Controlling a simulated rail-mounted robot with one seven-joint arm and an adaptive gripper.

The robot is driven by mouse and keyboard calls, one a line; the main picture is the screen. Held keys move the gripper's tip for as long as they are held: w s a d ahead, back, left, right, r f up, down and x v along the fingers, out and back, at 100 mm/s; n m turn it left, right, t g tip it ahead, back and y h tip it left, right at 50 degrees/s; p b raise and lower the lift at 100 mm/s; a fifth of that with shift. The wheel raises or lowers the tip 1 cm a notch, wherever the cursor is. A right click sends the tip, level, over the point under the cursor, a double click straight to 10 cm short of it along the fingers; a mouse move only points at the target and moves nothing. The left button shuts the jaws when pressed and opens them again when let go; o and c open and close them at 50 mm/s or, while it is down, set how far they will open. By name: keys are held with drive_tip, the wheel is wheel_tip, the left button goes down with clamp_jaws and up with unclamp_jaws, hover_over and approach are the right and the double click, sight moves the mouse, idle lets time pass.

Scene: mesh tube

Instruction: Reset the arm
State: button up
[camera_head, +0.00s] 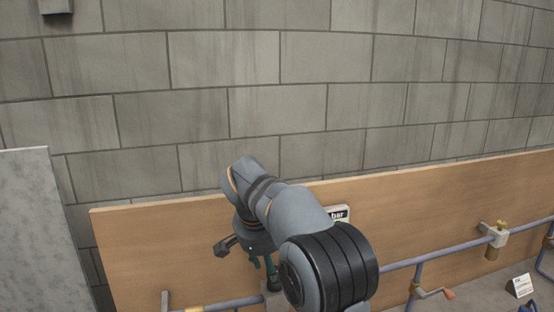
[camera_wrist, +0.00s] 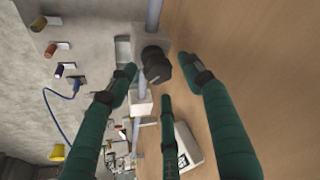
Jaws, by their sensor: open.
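My gripper (camera_head: 262,266) is partly hidden by my arm in the head view, in front of the wooden board. Its green fingers show in the wrist view (camera_wrist: 160,78), spread apart with nothing held between them. A black knob (camera_wrist: 156,63) on a grey fitting lies beyond the fingertips in the wrist view. Whether any finger touches the knob I cannot tell.
A bluish pipe (camera_head: 400,264) runs along the wooden board (camera_head: 150,245). A valve with a brass top (camera_head: 495,235) and a crank handle (camera_head: 435,293) are at right. The wrist view shows a blue cable (camera_wrist: 58,115) and several small coloured cylinders. A block wall (camera_head: 330,105) stands behind.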

drive_tip(key=d+p+v, duration=0.1)
drive_tip(key=v, duration=0.7)
drive_tip(key=shift+s+a, duration=0.25)
drive_tip(key=shift+a, duration=0.15)
drive_tip(key=shift+a, duration=0.1)
